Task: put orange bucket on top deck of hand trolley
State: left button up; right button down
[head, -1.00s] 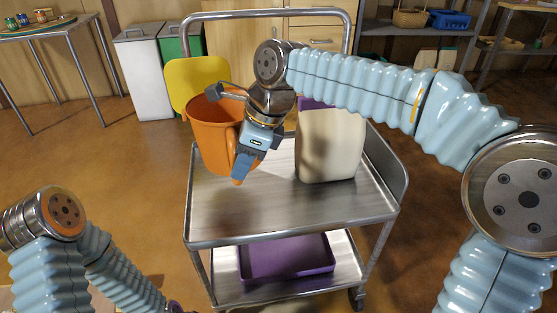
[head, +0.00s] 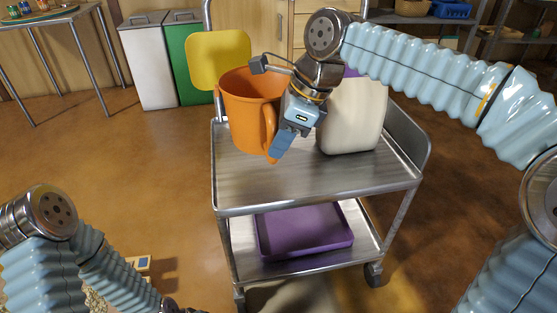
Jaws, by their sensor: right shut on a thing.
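The orange bucket (head: 246,108) is upright at the back left of the trolley's top deck, partly over its left edge. I cannot tell whether its base touches the deck. My right gripper (head: 279,148) is shut on the bucket's right side, by its handle. The hand trolley (head: 290,192) is metal with two decks and its top deck is largely bare in front. My left arm is at the lower left; its gripper is barely visible at the bottom edge (head: 180,309) and its fingers are hidden.
A cream jug (head: 352,118) with a purple top stands on the top deck, right of my right gripper. A purple tray (head: 303,229) lies on the lower deck. A yellow panel (head: 217,58) shows behind the bucket. White (head: 148,62) and green (head: 186,60) bins stand behind left.

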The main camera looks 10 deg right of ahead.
jog(key=w+f, duration=0.1)
jog(key=f, duration=0.2)
jog(key=w+f+b, duration=0.1)
jog(key=w+f, duration=0.2)
jog(key=f, duration=0.2)
jog(key=shift+w+d+f+b, duration=0.1)
jog(key=shift+w+f+b, duration=0.2)
jog(key=shift+b, duration=0.1)
jog(key=shift+f, duration=0.2)
jog(key=c, duration=0.9)
grip_release()
